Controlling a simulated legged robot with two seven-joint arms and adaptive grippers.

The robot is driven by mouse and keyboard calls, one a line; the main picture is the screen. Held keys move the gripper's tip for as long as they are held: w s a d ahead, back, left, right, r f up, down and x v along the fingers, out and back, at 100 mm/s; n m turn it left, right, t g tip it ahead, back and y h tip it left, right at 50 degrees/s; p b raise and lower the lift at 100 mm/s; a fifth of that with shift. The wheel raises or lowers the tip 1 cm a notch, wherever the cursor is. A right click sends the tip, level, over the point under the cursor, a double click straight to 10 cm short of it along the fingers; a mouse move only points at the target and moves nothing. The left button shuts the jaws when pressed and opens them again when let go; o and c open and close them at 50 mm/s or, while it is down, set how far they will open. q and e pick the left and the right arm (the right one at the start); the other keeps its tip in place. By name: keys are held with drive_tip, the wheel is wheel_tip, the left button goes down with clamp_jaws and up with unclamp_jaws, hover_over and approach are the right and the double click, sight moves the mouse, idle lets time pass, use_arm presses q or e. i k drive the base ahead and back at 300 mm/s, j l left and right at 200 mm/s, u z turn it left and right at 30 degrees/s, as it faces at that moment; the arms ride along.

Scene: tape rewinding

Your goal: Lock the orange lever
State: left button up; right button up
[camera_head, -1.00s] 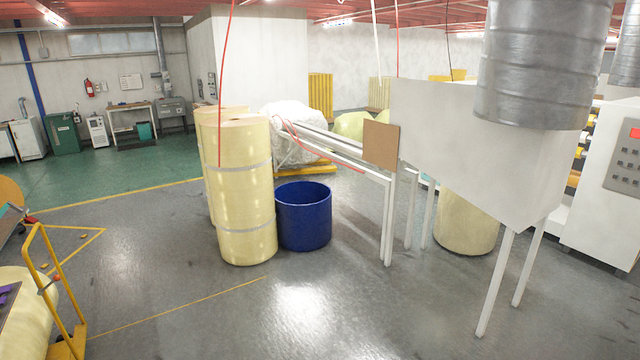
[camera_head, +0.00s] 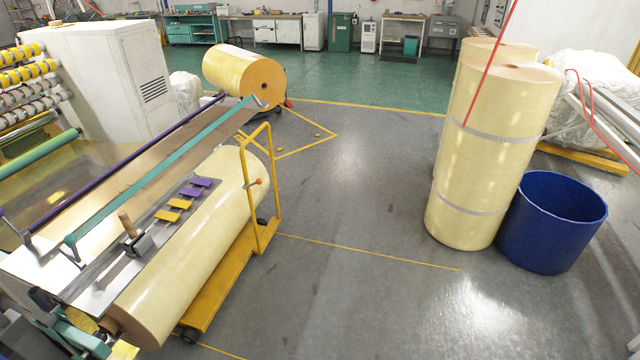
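A small orange knob (camera_head: 258,181), which may be the orange lever, shows at the yellow tube frame (camera_head: 272,200) of a low yellow cart. It is too small to tell whether it is locked. The cart (camera_head: 215,295) stands under a long cream roll (camera_head: 190,262) beside the machine at the left. Neither of my grippers is in view.
The machine table (camera_head: 125,185) with purple and teal bars fills the left. Another cream roll (camera_head: 232,72) lies behind it. Tall stacked rolls (camera_head: 480,160) and a blue bin (camera_head: 553,225) stand at the right. The grey floor (camera_head: 350,220) between is clear.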

sight(259, 181)
drive_tip(key=i+u, duration=0.5)
drive_tip(key=i, duration=0.6)
drive_tip(key=i+l+u, duration=0.1)
drive_tip(key=i, duration=0.55)
drive_tip(key=i+l, duration=0.15)
drive_tip(key=i, duration=0.45)
drive_tip(key=i+l+u, duration=0.1)
drive_tip(key=i, duration=0.5)
